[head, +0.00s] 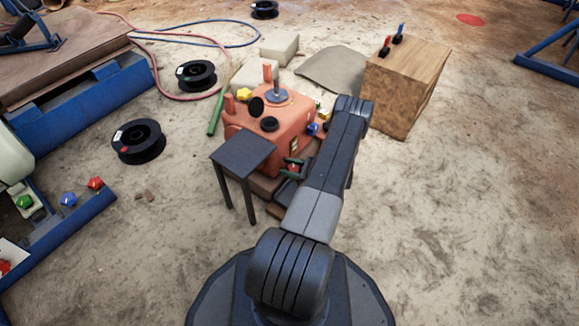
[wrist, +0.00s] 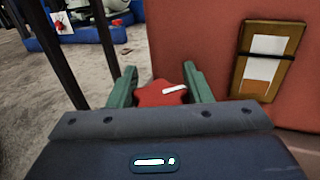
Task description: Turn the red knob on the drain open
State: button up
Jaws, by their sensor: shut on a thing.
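The red knob (wrist: 158,96) is star-shaped with a white bar mark, on the lower part of the orange-red machine housing (wrist: 222,60). In the wrist view my gripper (wrist: 160,88) has its two green fingers on either side of the knob, shut on it. The white bar on the knob lies nearly level, tilted slightly up to the right. In the head view my gripper (head: 292,166) is at the machine's front right side, with the red knob (head: 293,168) small between its fingers. The drain outlet itself cannot be made out.
A dark small table (head: 243,151) stands close left of my gripper; its legs show in the wrist view. A wooden box (head: 405,90) stands behind right. Black cable reels (head: 138,141) lie at left.

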jog(key=n+g, duration=0.2)
jog(key=g, duration=0.1)
jog(key=n+g, duration=0.2)
jog(key=s+n+g, duration=0.1)
jog(key=g, duration=0.2)
jog(key=shift+n+g, duration=0.3)
jog(key=shift+n, duration=0.1)
jog(key=o, duration=1)
jog(key=shift+w, duration=0.1)
